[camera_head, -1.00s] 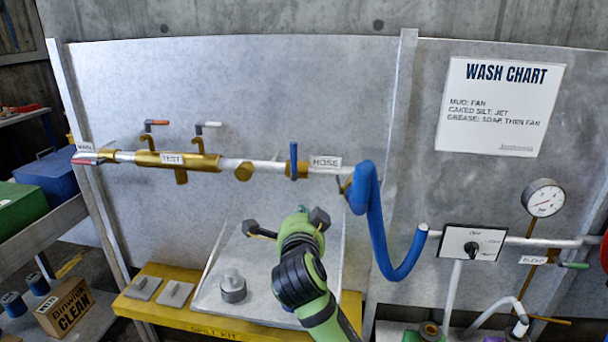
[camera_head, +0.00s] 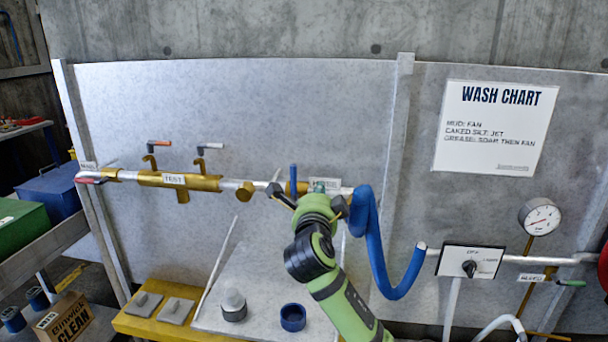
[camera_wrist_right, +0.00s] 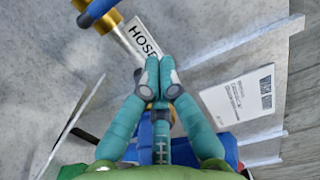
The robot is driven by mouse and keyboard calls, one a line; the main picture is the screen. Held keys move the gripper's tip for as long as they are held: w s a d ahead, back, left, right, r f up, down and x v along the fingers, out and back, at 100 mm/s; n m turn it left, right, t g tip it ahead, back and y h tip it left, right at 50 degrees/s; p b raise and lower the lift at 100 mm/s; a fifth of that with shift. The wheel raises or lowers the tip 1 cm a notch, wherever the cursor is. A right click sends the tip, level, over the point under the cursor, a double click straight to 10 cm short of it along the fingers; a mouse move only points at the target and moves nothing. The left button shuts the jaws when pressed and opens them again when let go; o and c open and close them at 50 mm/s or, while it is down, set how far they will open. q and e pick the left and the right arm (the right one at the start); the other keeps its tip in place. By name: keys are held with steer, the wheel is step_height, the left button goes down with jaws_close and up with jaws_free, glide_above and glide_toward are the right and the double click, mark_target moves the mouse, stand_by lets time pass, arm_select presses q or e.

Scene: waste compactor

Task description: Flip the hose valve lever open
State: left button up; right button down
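The hose valve has a blue lever (camera_head: 293,180) standing upright in front of its brass body (camera_head: 301,188) on the white pipe. The HOSE label (camera_head: 332,184) is just right of it and partly covered by my right gripper (camera_head: 318,187). The gripper's fingertips are just right of the lever. In the right wrist view the teal fingers (camera_wrist_right: 161,78) are together, with nothing visible between them. There the blue lever (camera_wrist_right: 97,11) and brass body (camera_wrist_right: 107,21) are at the top left, apart from the fingers. My left gripper is not in view.
A thick blue hose (camera_head: 376,250) hangs right of my right gripper. Left on the pipe is the brass TEST section (camera_head: 205,182) with two small levers above. A selector plate (camera_head: 456,262) and a gauge (camera_head: 540,216) are at the right.

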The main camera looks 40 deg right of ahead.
mark_target(295, 180)
arm_select(q)
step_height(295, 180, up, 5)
steer(key=p, duration=0.4)
arm_select(e)
steer(key=w+d, duration=0.1)
steer(key=w, duration=0.5)
steer(key=shift+w+d, duration=0.15)
steer(key=shift+w, duration=0.1)
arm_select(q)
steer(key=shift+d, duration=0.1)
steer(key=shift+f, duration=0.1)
